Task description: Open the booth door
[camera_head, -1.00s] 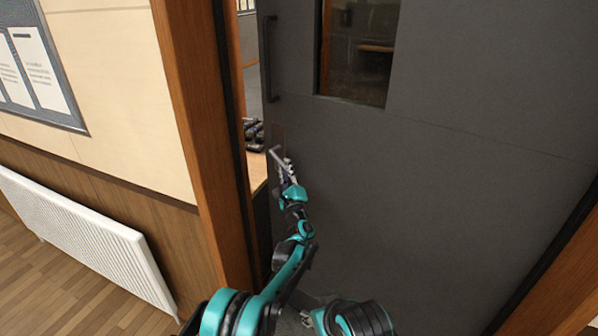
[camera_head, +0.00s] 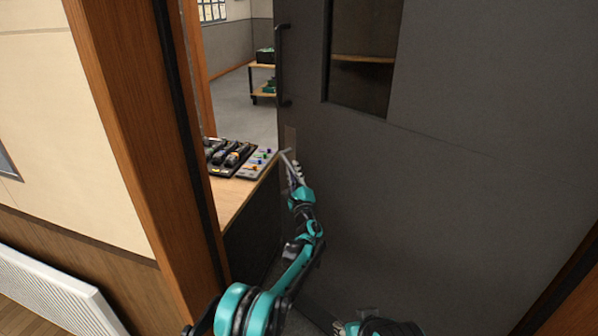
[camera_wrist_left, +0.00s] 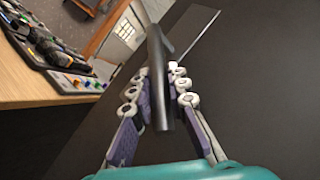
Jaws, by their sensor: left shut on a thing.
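The booth door (camera_head: 430,190) is a dark grey panel with a small window (camera_head: 362,55). It stands partly open, with a gap at its left edge. A long dark pull handle (camera_head: 282,65) is on its upper left. My left gripper (camera_head: 290,168) is at a lever handle (camera_head: 287,158) below it. In the left wrist view, my left gripper (camera_wrist_left: 160,100) is shut on the lever handle (camera_wrist_left: 158,70), with its fingers on both sides.
The wooden door frame (camera_head: 135,150) stands close on the left. Through the gap, a wooden desk (camera_head: 232,195) bears fader panels (camera_head: 235,157), and a cart (camera_head: 262,85) stands farther back. A white radiator (camera_head: 55,295) is at the lower left.

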